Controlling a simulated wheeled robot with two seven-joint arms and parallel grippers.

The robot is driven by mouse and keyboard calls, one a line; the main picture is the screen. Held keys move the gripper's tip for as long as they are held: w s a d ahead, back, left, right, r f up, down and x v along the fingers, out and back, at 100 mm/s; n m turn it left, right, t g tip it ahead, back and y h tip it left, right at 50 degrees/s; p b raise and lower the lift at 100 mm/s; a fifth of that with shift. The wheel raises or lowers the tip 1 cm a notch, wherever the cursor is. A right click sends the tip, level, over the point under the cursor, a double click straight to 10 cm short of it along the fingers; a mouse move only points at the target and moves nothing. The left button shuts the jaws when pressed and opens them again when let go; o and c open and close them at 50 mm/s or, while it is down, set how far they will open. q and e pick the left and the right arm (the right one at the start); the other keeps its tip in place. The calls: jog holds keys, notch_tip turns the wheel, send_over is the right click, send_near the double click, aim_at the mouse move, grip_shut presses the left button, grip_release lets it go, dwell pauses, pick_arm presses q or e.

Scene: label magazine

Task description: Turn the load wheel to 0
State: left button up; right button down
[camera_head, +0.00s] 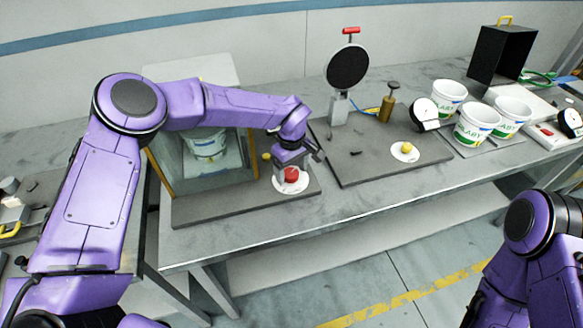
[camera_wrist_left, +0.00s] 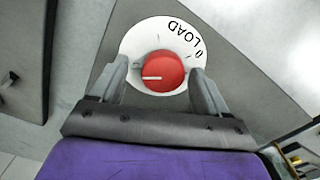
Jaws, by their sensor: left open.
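The load wheel (camera_head: 291,174) is a red round knob on a white dial, on a dark grey plate before a glass-fronted cabinet. In the left wrist view the knob (camera_wrist_left: 163,71) has a white pointer line aimed left in the picture. The dial (camera_wrist_left: 150,32) carries the word LOAD at its upper right, with a 0 at the right of it, so the pointer is well away from the 0. My left gripper (camera_wrist_left: 159,76) is open, with one finger on each side of the knob; whether they touch it I cannot tell. My right gripper is out of view.
A white tub (camera_head: 206,143) stands inside the cabinet (camera_head: 168,163). To the right is a second plate (camera_head: 360,165) with a black disc (camera_head: 348,68) on a stand and a yellow knob (camera_head: 407,147). Several white tubs (camera_head: 477,124) stand further right. The table's front edge is clear.

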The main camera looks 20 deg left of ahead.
pick_arm(q)
jog(key=shift+s+r, duration=0.2)
jog(key=shift+s, duration=0.05)
jog(key=shift+c, duration=1.2)
jog(key=shift+s, duration=0.15)
jog(key=c, duration=0.8)
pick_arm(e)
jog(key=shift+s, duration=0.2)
